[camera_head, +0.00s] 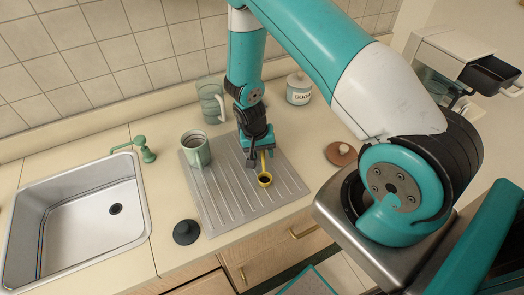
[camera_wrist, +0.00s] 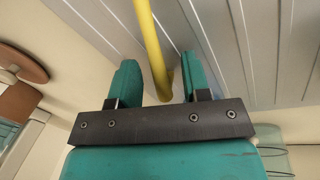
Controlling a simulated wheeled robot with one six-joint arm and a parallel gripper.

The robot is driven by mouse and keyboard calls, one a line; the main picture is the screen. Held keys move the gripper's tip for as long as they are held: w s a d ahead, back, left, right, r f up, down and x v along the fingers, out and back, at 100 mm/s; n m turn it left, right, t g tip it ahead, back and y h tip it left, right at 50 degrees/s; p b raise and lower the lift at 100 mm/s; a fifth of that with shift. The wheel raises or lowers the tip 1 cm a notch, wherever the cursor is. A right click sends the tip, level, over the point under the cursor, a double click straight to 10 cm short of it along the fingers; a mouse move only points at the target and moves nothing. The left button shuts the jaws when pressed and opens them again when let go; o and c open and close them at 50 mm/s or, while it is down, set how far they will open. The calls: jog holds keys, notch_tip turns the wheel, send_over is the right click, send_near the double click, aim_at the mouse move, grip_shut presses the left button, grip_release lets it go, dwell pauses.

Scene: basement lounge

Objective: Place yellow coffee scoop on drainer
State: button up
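The yellow coffee scoop (camera_head: 265,180) sits on the grey ridged drainer (camera_head: 227,217), toward its right side. In the wrist view, the scoop's yellow handle (camera_wrist: 150,40) runs down between my fingers, with the drainer (camera_wrist: 235,45) behind it. My gripper (camera_head: 257,154) is low over the drainer, right by the scoop. In the wrist view, my gripper (camera_wrist: 162,85) has its two teal fingers apart, with a gap visible on each side of the handle. The scoop's bowl is out of the wrist view.
A green mug (camera_head: 196,152) stands on the drainer's back left. A glass pitcher (camera_head: 211,100) and sugar jar (camera_head: 299,89) stand behind. A black lid-like object (camera_head: 186,232) lies at the front left. The sink (camera_head: 85,225) is left; a brown round object (camera_head: 341,154) is right.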

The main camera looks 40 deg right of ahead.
notch_tip(320, 180, up, 12)
jog(key=w+a+b, duration=0.1)
jog(key=a+b, duration=0.1)
jog(key=b, duration=0.2)
jog(key=s+a+r+n+t+y, duration=0.1)
jog(key=s+a+r+n+y, duration=0.3)
jog(key=a+r, duration=0.6)
jog(key=s+a+r+n+y, duration=0.1)
jog(key=s+a+r+n, duration=0.2)
jog(key=s+r+n, duration=0.2)
jog(key=s+a+r+n+y, duration=0.1)
jog(key=s+a+r+n, duration=0.3)
jog(key=s, duration=0.6)
jog(key=shift+s+r+n, duration=0.35)
jog(key=shift+r+n, duration=0.25)
jog(key=shift+r, duration=0.35)
